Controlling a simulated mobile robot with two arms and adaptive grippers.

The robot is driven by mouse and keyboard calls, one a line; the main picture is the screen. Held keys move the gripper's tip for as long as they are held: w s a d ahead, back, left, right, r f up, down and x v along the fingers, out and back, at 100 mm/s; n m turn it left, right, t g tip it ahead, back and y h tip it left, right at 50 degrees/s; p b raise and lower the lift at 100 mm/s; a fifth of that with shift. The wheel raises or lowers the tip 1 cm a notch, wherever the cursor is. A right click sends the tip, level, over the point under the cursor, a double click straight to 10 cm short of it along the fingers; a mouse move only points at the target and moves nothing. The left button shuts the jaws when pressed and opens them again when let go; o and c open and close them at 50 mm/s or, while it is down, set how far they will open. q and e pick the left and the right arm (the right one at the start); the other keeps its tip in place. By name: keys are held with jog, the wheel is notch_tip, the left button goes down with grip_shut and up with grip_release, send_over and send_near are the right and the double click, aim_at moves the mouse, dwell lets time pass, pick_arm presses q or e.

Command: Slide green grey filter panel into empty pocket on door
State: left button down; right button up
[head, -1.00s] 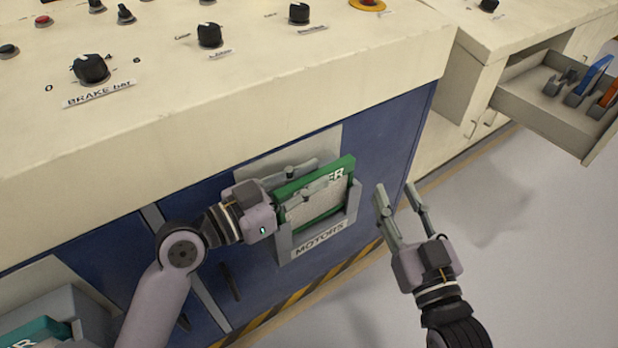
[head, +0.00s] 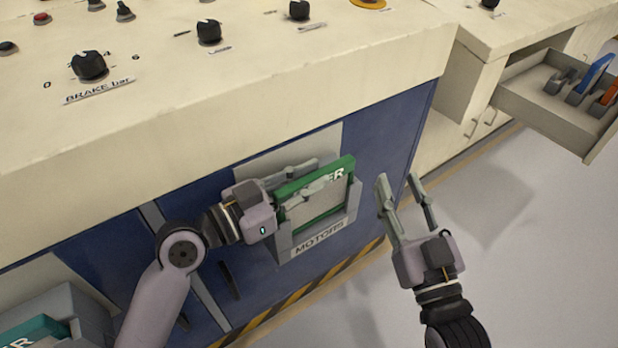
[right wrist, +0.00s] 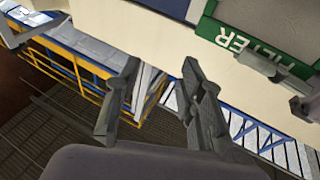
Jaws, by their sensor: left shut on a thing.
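The green and grey filter panel (head: 322,206) sits in the pocket (head: 352,208) marked MOTORS on the blue door (head: 395,135). Its green top edge stands above the pocket's rim. My left gripper (head: 318,178) is shut on the panel near its top, with one finger across its front face. The panel's lower edge is hidden by the pocket's front. My right gripper (head: 400,190) is open and empty, to the right of the pocket and apart from it. In the right wrist view its fingers (right wrist: 160,95) are spread, with the green FILTER edge at upper right.
Another pocket with a teal-edged panel (head: 40,332) is at lower left. The cream console top (head: 250,90) with knobs overhangs the door. An open drawer (head: 545,115) with blue and orange items juts out at right. The floor at right is clear.

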jog(key=shift+r, duration=0.3)
pick_arm(q)
jog(key=shift+f, duration=0.1)
pick_arm(e)
jog(key=shift+s+r+t, duration=0.1)
jog(key=shift+r+t, duration=0.15)
jog(key=shift+t, duration=0.05)
pick_arm(q)
jog(key=shift+f, duration=0.2)
pick_arm(e)
jog(key=shift+s+a+r+t+y, duration=0.1)
jog(key=shift+s+r+t+y, duration=0.25)
jog(key=shift+r, duration=0.25)
pick_arm(q)
jog(key=shift+f+b, duration=0.1)
jog(key=shift+b, duration=0.3)
pick_arm(e)
jog(key=shift+s+r+t, duration=0.15)
jog(key=shift+r+t, duration=0.1)
jog(key=shift+r, duration=0.2)
pick_arm(q)
jog(key=c, duration=1.9)
grip_release()
jog(key=o, duration=0.4)
pick_arm(e)
jog(key=shift+r, duration=0.1)
pick_arm(q)
jog(key=shift+o, duration=0.2)
